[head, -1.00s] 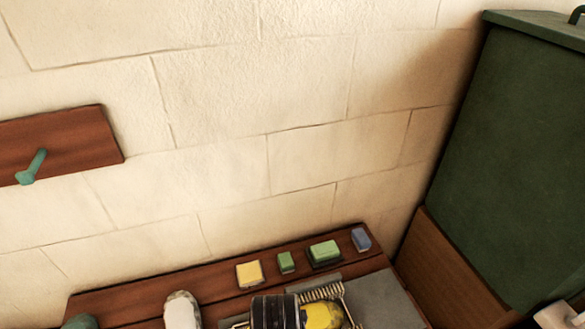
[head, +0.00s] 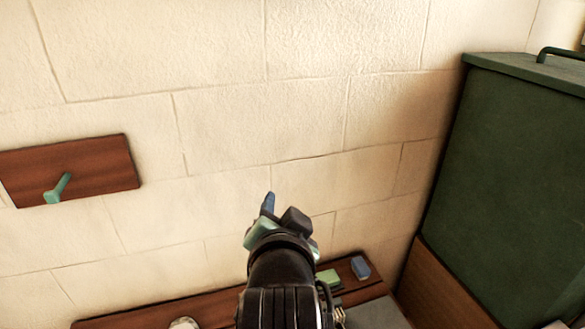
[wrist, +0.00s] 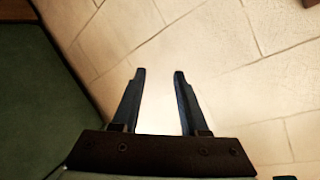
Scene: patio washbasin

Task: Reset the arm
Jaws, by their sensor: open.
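My gripper (wrist: 158,75) is open in the wrist view, its two dark blue fingers apart with nothing between them and the pale block wall behind. In the head view my gripper (head: 270,203) is raised in front of the wall, above the wooden shelf. My black arm below it covers part of the shelf and the things on it. No object is held.
The brown wooden shelf (head: 120,318) runs along the wall, with a green block (head: 328,278), a blue block (head: 361,268) and a pale item (head: 184,323). A green cabinet (head: 510,170) stands at right. A wooden board (head: 100,165) with a green peg (head: 58,189) hangs at left.

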